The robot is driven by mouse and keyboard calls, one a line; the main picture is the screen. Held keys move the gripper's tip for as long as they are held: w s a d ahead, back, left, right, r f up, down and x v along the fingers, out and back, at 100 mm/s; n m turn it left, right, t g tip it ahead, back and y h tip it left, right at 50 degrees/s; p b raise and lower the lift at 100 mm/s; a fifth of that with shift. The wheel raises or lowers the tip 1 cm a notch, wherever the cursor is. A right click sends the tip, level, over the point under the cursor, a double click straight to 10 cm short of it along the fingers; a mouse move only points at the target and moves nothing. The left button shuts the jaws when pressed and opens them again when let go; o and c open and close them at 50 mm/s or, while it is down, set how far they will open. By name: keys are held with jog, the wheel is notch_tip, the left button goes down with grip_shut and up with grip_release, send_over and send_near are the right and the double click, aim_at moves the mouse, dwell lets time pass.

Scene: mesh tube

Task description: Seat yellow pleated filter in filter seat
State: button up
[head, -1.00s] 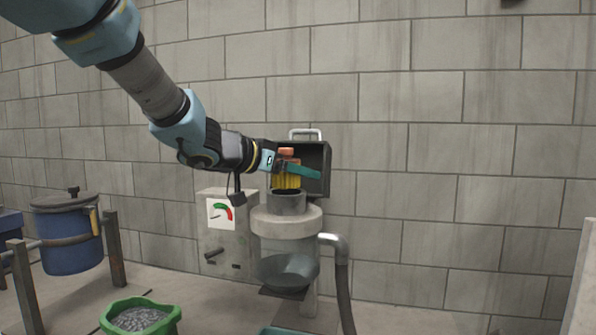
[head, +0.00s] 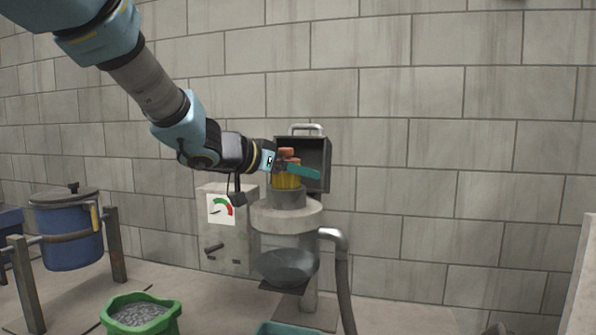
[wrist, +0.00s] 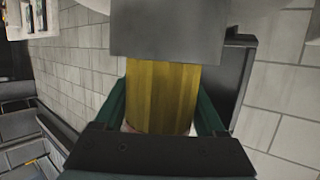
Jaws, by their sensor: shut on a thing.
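The yellow pleated filter (head: 287,182) has an orange top and stands upright over the grey round filter seat (head: 288,198) on the pale pedestal. My gripper (head: 293,167) is shut on the filter near its orange top. In the wrist view, the yellow pleats (wrist: 160,95) lie between my two green fingers, and the filter's far end is hidden by the grey seat (wrist: 180,30). The lower end appears to be inside the seat's mouth, with much of the pleated side still showing above the rim. How deep it sits cannot be told.
A dark open lid (head: 317,160) with a handle stands right behind the seat. A gauge box (head: 228,225) is at its left, a grey bowl (head: 287,266) below, and a bent pipe (head: 336,238) at its right. A green tub (head: 140,314) and blue drum (head: 70,235) are farther left.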

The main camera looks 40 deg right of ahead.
jog(key=shift+f+b, duration=0.8)
jog(key=shift+f, duration=0.45)
jog(key=shift+r+p, duration=0.2)
jog(key=shift+p, duration=0.1)
jog(key=shift+r+p, duration=1.25)
jog(key=shift+p, duration=0.1)
jog(key=shift+p, duration=0.85)
dwell(0.7)
jog(key=shift+f+b, duration=0.9)
jog(key=shift+f, duration=0.55)
jog(key=o, duration=1.5)
jog(key=shift+c, duration=0.2)
jog(key=shift+a, duration=0.1)
